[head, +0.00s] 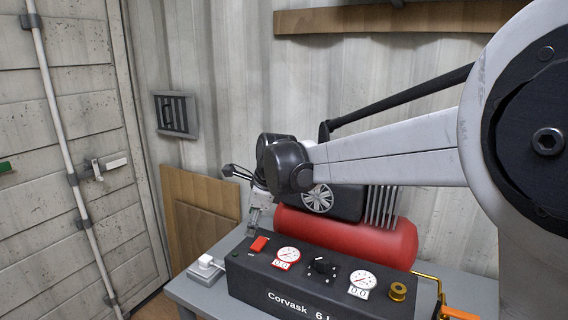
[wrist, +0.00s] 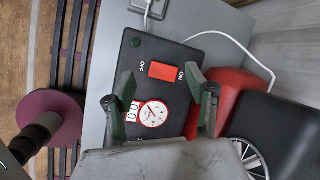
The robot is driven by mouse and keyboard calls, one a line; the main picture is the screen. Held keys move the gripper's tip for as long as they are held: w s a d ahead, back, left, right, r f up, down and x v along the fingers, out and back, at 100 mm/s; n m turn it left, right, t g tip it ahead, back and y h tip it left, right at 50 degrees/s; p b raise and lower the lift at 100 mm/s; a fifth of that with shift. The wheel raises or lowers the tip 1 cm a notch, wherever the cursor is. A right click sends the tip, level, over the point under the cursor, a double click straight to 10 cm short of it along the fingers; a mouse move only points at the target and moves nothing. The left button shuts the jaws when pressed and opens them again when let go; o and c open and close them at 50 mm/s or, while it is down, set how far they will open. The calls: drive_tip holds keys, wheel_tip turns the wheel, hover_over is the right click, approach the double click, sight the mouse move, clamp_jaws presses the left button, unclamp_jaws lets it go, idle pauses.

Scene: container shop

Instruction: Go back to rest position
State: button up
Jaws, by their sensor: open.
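My gripper (wrist: 162,92) is open and empty in the wrist view, its two dark green fingers spread apart. In the head view my gripper (head: 252,215) hangs at the end of the arm over the left end of the compressor's black control panel (head: 262,293). Between the fingers in the wrist view lie the red ON/OFF switch (wrist: 166,72) and a round gauge (wrist: 153,113) on the panel. The red switch (head: 259,243) also shows in the head view, just below the gripper. I cannot tell whether the fingers touch the panel.
The compressor's red tank (head: 345,236) stands behind the panel on a grey table (head: 470,290). A white plug and socket (head: 206,266) sit at the table's left. A brass fitting (head: 398,291) and orange-handled valve (head: 458,313) are at the right. Wooden boards (head: 195,195) lean on the wall.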

drive_tip(key=s+d+r+n+t+h, duration=0.1)
drive_tip(key=s+d+r+n, duration=0.25)
drive_tip(key=s+d, duration=0.45)
drive_tip(key=s+d+r+n+t, duration=0.1)
drive_tip(key=s+d+r+n, duration=0.1)
drive_tip(key=s+d+n, duration=0.6)
drive_tip(key=s+d+f+n+t+h, duration=0.1)
drive_tip(key=s+d+f+n, duration=0.2)
drive_tip(key=s+d, duration=0.3)
drive_tip(key=s+d+f+n+h, duration=0.1)
drive_tip(key=s+d+f+n, duration=0.2)
drive_tip(key=s+d, duration=0.4)
drive_tip(key=s, duration=0.2)
drive_tip(key=shift+s+f+t, duration=0.35)
drive_tip(key=shift+s+t, duration=0.05)
